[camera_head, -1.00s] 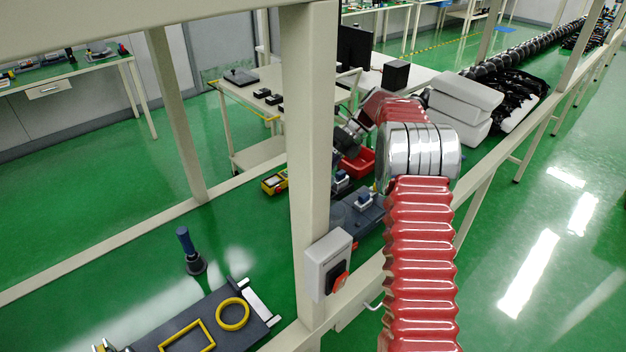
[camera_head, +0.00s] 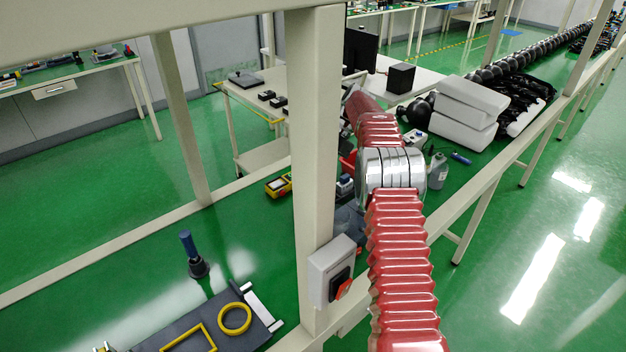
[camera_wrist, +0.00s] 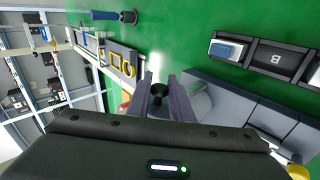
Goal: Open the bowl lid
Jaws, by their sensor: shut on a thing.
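In the wrist view my gripper (camera_wrist: 162,82) has its two grey fingers closed around a dark round knob (camera_wrist: 160,93), which looks like the handle of the bowl lid. A pale grey rounded surface (camera_wrist: 200,103) shows beside the right finger; I cannot tell whether it is the lid or the bowl. My wrist housing covers the lower part of this view. In the head view the gripper, lid and bowl are hidden behind my red and silver arm.
A grey tray with a yellow ring (camera_head: 235,318) and a yellow rectangle (camera_head: 190,340) lies at lower left. A blue-handled tool (camera_head: 190,250) stands near it. A beige post (camera_head: 316,170) with a switch box (camera_head: 331,272) stands left of my arm. A bottle (camera_head: 437,171) is right of it.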

